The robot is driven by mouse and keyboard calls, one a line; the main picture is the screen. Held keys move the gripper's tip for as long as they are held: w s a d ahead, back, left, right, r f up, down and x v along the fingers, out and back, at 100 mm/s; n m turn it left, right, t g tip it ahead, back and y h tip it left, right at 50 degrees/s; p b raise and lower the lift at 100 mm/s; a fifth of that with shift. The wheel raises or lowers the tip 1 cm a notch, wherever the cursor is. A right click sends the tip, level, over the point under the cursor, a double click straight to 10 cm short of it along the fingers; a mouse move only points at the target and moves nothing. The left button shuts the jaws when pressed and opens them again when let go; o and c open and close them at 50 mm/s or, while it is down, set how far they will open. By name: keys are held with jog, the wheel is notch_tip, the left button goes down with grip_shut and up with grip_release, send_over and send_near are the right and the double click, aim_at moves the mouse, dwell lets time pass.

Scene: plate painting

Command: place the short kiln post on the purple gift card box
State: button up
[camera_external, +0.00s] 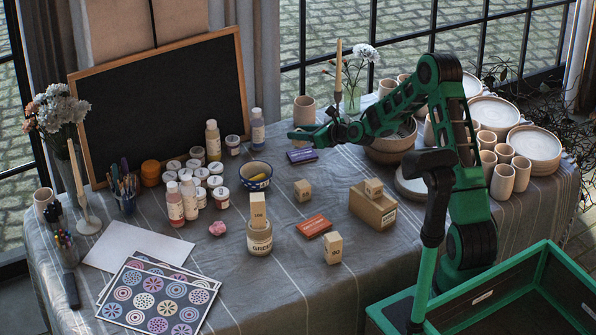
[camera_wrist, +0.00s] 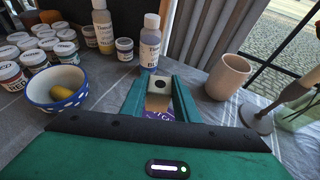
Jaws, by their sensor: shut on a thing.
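The purple gift card box (camera_external: 302,156) lies flat on the table, left of the large bowl. It also shows in the wrist view (camera_wrist: 158,110), partly hidden below my fingers. My gripper (camera_external: 304,134) is above the purple box, with its fingers pointing left. In the wrist view my gripper (camera_wrist: 159,88) is shut on a small pale block with a dark round hole in its end, which looks like the short kiln post (camera_wrist: 159,82). The post appears held over the box; I cannot tell the exact gap. In the external view the post is hard to make out.
Other tan blocks stand at the front: one on a jar (camera_external: 258,205), one on a brown box (camera_external: 372,207), others on the cloth (camera_external: 303,190). A red box (camera_external: 314,226) lies nearby. A bottle (camera_wrist: 149,42), beige cup (camera_wrist: 228,78) and blue bowl (camera_wrist: 57,91) surround the gripper.

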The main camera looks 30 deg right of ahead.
jog(key=shift+w+d+f, duration=0.5)
jog(key=shift+d+f, duration=0.1)
jog(key=shift+d, duration=0.2)
jog(key=shift+f, duration=1.9)
jog(key=shift+f, duration=0.1)
jog(key=o, duration=1.1)
